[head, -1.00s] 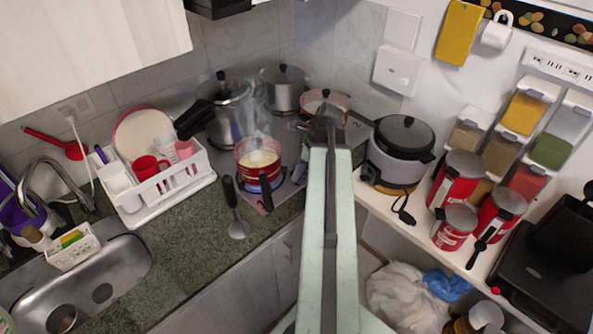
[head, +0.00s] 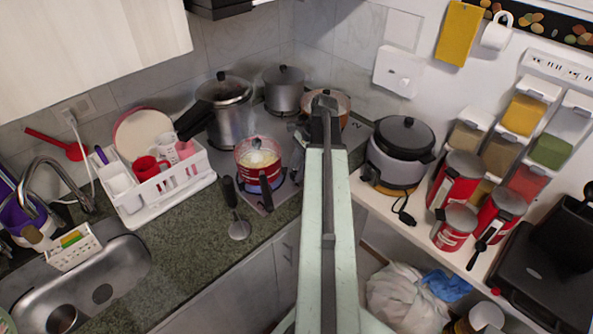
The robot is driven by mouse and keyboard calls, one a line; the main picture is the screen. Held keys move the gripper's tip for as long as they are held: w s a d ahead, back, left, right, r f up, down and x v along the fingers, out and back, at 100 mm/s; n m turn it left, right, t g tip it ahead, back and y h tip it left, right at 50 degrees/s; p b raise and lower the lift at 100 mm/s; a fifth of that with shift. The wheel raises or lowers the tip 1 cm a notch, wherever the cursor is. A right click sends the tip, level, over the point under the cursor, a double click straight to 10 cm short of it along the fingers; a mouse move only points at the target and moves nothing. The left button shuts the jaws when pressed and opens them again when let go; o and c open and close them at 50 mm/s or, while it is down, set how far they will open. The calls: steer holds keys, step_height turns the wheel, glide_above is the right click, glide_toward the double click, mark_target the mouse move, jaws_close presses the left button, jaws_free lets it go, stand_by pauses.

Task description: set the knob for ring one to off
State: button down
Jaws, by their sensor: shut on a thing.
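My gripper (head: 318,112) is at the right part of the cooktop (head: 355,134), at the far end of my pale green arm. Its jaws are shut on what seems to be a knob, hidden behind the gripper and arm. I cannot read the knob's setting or which ring it belongs to. A red pot (head: 244,172) with pale contents stands on the front ring, left of my gripper. A trace of blue shows under it.
A tall steel pot (head: 232,122), a grey lidded pot (head: 284,92) and a copper-coloured pan (head: 342,104) stand close around my gripper. A rice cooker (head: 397,160) is to the right. A spatula (head: 238,228) lies on the counter (head: 195,247).

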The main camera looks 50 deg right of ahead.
stand_by(0.4)
steer(key=c, duration=0.9)
jaws_free()
steer(key=shift+c, duration=0.2)
steer(key=w+p+v, duration=0.1)
steer(key=p+v, duration=0.6)
steer(key=shift+s+r+n, duration=0.3)
steer(key=shift+s+r, duration=0.1)
steer(key=shift+d, duration=0.1)
